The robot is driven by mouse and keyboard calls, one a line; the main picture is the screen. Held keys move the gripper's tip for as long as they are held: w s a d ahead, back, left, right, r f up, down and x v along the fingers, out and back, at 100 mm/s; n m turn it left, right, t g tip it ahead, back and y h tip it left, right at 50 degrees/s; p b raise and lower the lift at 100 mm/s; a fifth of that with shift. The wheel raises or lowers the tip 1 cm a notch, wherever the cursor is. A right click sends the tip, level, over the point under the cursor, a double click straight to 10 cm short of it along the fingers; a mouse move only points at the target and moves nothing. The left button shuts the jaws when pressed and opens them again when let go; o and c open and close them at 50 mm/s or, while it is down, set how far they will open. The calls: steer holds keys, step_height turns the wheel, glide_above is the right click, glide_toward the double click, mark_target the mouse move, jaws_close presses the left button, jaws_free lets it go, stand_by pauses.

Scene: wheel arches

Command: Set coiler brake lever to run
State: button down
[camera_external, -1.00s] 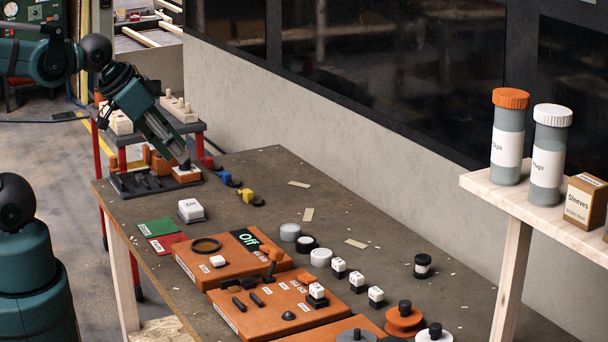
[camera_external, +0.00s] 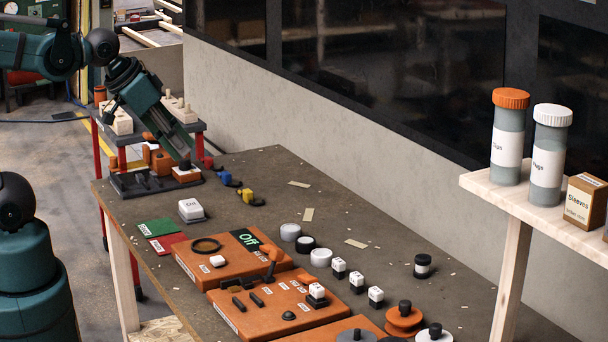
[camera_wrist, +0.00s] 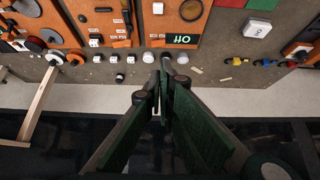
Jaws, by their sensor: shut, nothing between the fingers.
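A lever with an orange knob (camera_external: 276,254) stands at the back edge of the middle orange panel (camera_external: 235,315); I take it as the brake lever. Label text is too small to read. My gripper (camera_external: 187,163) is shut and empty, pointing down toward the far end of the table in the external view, well apart from the lever there. Its closed fingers also show in the wrist view (camera_wrist: 162,62).
Another orange panel with a dark ring (camera_external: 206,245) and an "Off" sign (camera_external: 246,239) adjoins behind. Several caps and small white-topped blocks stand along the right. A dark rack (camera_external: 140,184) is at the far end. A wooden shelf (camera_external: 540,208) with bottles is at right.

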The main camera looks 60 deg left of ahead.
steer(key=w+d+r+g+h+p, duration=0.1)
steer(key=w+d+g+p, duration=0.1)
steer(key=w+d, duration=0.8)
steer(key=w+d+r+g+p, duration=0.1)
steer(key=w+d+r+g, duration=0.1)
steer(key=w+d, duration=0.9)
steer(key=d+f+g+p, duration=0.1)
steer(key=d+f, duration=0.5)
steer(key=d, duration=0.5)
steer(key=w+d+f+g+p, duration=0.1)
steer(key=d+f, duration=0.4)
steer(key=d, duration=0.6)
steer(key=d+f+g+y+p, duration=0.1)
steer(key=d+f, duration=0.5)
steer(key=d, duration=0.6)
steer(key=shift+w+f+g+p, duration=0.3)
steer(key=shift+w+f, duration=0.05)
steer(key=shift+w, duration=0.05)
steer(key=shift+f, duration=0.15)
steer(key=f, duration=0.9)
steer(key=shift+s+f, duration=0.3)
steer(key=shift+f, duration=0.05)
steer(key=shift+s+r, duration=0.4)
steer(key=shift+s, duration=0.5)
steer(key=shift+s+r, duration=0.35)
steer(key=shift+s, duration=0.5)
